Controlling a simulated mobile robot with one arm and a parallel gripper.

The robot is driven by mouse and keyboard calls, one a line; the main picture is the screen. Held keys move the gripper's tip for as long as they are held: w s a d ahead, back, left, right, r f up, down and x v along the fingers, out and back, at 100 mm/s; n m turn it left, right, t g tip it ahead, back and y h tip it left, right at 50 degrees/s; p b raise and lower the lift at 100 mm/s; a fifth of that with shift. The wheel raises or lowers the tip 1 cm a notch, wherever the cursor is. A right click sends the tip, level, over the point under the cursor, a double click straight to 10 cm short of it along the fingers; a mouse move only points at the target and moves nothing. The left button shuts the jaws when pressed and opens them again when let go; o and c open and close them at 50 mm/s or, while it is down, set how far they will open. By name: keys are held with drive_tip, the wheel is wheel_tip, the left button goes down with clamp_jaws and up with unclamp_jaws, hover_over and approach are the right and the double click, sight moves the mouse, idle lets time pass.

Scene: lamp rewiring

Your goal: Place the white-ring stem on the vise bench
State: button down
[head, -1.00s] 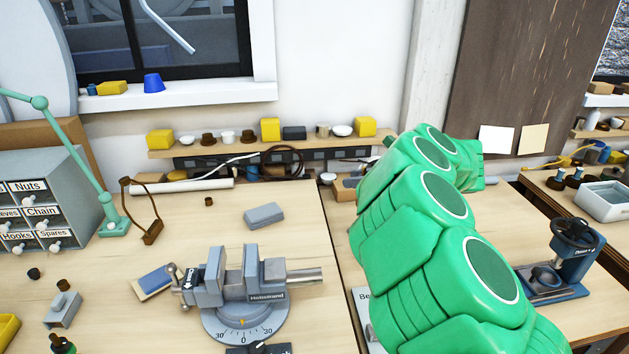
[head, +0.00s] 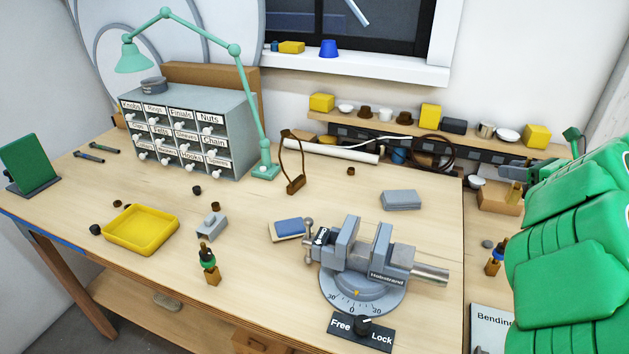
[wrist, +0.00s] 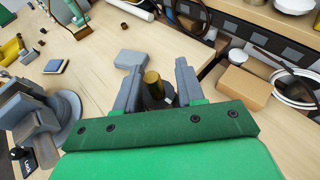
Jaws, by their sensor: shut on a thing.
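My gripper (wrist: 157,75) is shut on a stem (wrist: 152,84) with a brass-coloured end and a dark lower part. In the head view the stem's brass end (head: 515,192) shows near the right bench's back, at the edge of my green arm. The vise bench (head: 345,205) is the wide wooden bench on the left, carrying a grey vise (head: 362,262). A green-ringed stem (head: 208,264) stands upright near its front edge. A blue-ringed stem (head: 496,256) stands on the right bench.
A yellow tray (head: 140,247), a grey drawer cabinet (head: 185,135), a green lamp (head: 250,110), a blue-topped pad (head: 288,228) and a grey block (head: 402,200) occupy the vise bench. A Free/Lock plate (head: 346,332) lies before the vise. Bare wood shows right of the grey block.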

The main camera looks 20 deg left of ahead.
drive_tip(key=w+a+r+m+t+h, duration=0.1)
drive_tip(key=w+a, duration=0.3)
drive_tip(key=a, duration=0.8)
drive_tip(key=w+a+r+m+t+h, duration=0.1)
drive_tip(key=w+a, duration=0.4)
drive_tip(key=a, duration=0.7)
drive_tip(key=s+a+r+m+t+h, duration=0.1)
drive_tip(key=s+a, duration=0.2)
drive_tip(key=a, duration=0.9)
drive_tip(key=s+a+m+h, duration=0.1)
drive_tip(key=s+a+m, duration=0.1)
drive_tip(key=a, duration=0.9)
drive_tip(key=s+a+f+m+t+h, duration=0.1)
drive_tip(key=s+a+m+t+h, duration=0.2)
drive_tip(key=s+a, duration=1.55)
drive_tip(key=s+a+f+m+g+h, duration=0.1)
drive_tip(key=s+h, duration=0.1)
drive_tip(key=s, duration=0.9)
drive_tip(key=s+a+f+m+h, duration=0.1)
drive_tip(key=s, duration=0.9)
drive_tip(key=shift+s+f, duration=0.15)
drive_tip(key=shift+f, duration=6.4)
